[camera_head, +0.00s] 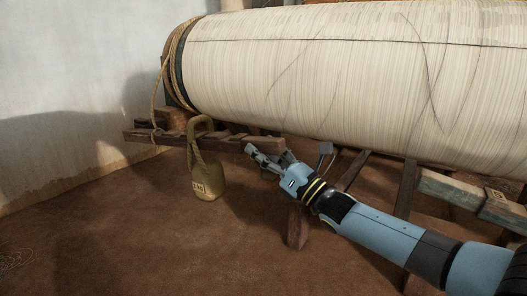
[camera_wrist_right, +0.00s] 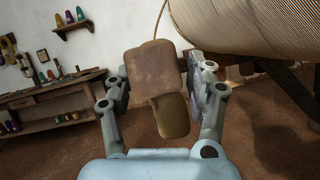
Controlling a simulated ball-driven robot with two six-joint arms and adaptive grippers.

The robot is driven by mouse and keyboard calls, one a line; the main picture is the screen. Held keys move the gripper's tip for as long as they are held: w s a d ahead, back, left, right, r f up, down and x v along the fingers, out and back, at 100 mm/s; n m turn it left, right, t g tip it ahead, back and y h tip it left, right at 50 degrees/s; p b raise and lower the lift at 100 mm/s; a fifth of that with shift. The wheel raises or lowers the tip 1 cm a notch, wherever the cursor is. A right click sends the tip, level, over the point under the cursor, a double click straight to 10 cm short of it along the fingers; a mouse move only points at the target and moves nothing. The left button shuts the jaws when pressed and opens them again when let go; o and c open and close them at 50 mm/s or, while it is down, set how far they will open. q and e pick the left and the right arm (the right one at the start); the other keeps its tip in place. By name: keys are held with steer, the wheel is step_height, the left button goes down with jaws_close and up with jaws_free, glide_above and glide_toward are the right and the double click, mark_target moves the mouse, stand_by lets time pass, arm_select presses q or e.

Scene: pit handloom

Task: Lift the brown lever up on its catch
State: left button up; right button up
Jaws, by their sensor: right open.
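The brown wooden lever (camera_head: 232,138) runs below the left end of the big roller, with notches along its top. Its near end (camera_wrist_right: 152,72) faces the right wrist camera as a square brown block. My right gripper (camera_head: 267,156) is open at the lever's right end. In the wrist view its fingers (camera_wrist_right: 160,92) stand on either side of the block, with a gap visible on the left; contact on the right is unclear. A brass weight (camera_head: 208,178) hangs from the lever by a hooked handle. I cannot make out the catch. My left gripper is not in view.
The large thread-wound roller (camera_head: 350,80) lies above and behind my right arm. A rope (camera_head: 160,85) hangs at its left end. Wooden posts (camera_head: 298,226) stand below. The brown floor (camera_head: 120,240) at left is open. A workbench (camera_wrist_right: 55,95) stands by the wall.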

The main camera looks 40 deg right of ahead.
steer(key=v, duration=1.2)
